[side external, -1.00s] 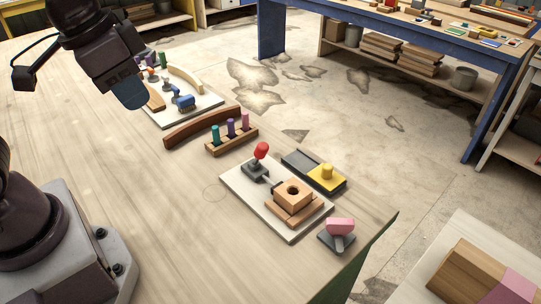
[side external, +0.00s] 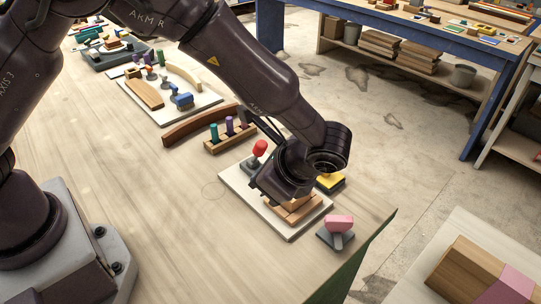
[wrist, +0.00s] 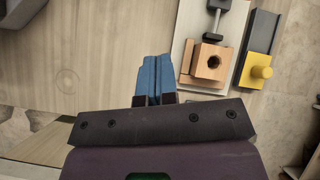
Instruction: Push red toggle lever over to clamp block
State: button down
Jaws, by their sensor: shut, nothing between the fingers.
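The red toggle lever (side external: 260,148) stands roughly upright on its dark mount at the back-left of a pale base plate (side external: 237,188). In the wrist view its dark clamp arm (wrist: 215,20) shows at the top edge; the red knob is out of frame. The wooden block (wrist: 212,62) with a round hole sits on the plate; in the side view my wrist hides most of it. My gripper (wrist: 153,68) has blue fingers pressed together, empty, left of the block in the wrist view. The fingers are hidden in the side view.
A yellow slider with a knob (wrist: 258,70) on a dark rail lies beside the plate. A pink-topped piece (side external: 340,224) stands near the table's front edge. A peg rack (side external: 231,138) and a curved brown stringer (side external: 200,125) lie behind.

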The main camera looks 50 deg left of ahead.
aim_at(263, 152)
jog(key=w+d+f+m+y, duration=0.1)
jog(key=f, duration=0.1)
jog(key=w+d+f+m+t+y, duration=0.1)
jog(key=f+m, duration=0.1)
jog(key=w+d+f+m+t+y, duration=0.1)
jog(key=f+m+y, duration=0.1)
jog(key=f, duration=0.1)
jog(key=shift+w+d, duration=0.15)
jog(key=shift+d, duration=0.2)
jog(key=w+r+m, duration=0.1)
jog(key=r+t+y, duration=0.1)
jog(key=w+r+m+y, duration=0.1)
jog(key=shift+w+d+r+m, duration=0.1)
jog(key=shift+w+d+m, duration=0.2)
jog(key=shift+w, duration=0.05)
